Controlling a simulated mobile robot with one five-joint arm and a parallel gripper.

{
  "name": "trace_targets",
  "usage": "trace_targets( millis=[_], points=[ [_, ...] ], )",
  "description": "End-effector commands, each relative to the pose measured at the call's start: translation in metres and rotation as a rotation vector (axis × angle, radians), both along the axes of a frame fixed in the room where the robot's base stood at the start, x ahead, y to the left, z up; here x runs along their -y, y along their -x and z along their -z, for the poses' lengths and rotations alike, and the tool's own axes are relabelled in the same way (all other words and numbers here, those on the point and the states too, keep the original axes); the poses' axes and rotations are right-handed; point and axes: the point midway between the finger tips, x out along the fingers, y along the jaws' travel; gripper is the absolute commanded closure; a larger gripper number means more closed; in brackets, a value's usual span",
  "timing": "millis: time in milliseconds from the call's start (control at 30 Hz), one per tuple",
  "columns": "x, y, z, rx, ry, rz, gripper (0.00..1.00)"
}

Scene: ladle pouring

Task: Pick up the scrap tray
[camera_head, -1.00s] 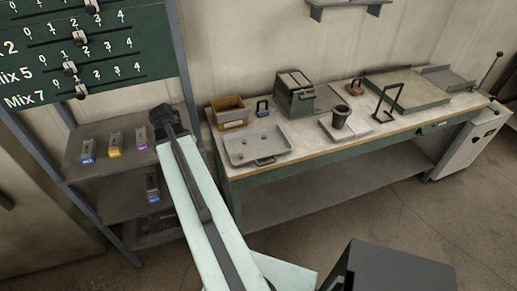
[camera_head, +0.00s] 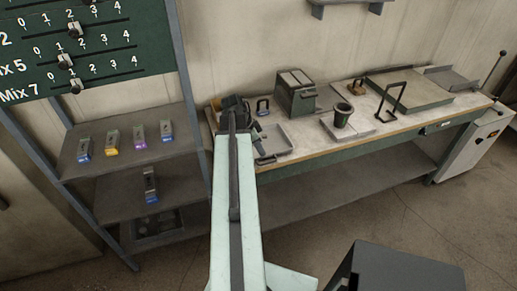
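A shallow grey metal tray (camera_head: 285,145) with a dark front handle (camera_head: 266,160) lies on the left part of the workbench. It looks like the scrap tray, though no label can be read. My arm crosses in front of the bench and hides the tray's left part. My gripper (camera_head: 234,106) is at the arm's far end, over the bench's left end near the tray's back left corner. It is seen from behind, so its fingers and any contact cannot be made out.
A dark green box (camera_head: 295,93), a dark cup (camera_head: 343,114) on a small plate and a black stand (camera_head: 391,101) stand right of the tray. A shelf (camera_head: 130,165) with several labelled blocks is at left. A wooden box is mostly hidden behind my gripper.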

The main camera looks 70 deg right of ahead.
Motion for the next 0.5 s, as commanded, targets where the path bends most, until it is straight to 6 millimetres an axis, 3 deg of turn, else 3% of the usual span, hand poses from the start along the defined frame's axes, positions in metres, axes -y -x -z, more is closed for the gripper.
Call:
trace_targets(
  millis=[33,200,467,500],
  points=[
    [0.003,0.002,0.014,0.000,0.000,0.001,0.71],
    [0.011,0.010,0.041,0.000,0.000,0.001,0.71],
    [0.012,0.013,0.040,0.000,0.000,0.000,0.71],
    [0.012,0.013,0.040,0.000,0.000,0.000,0.79]
  ],
)
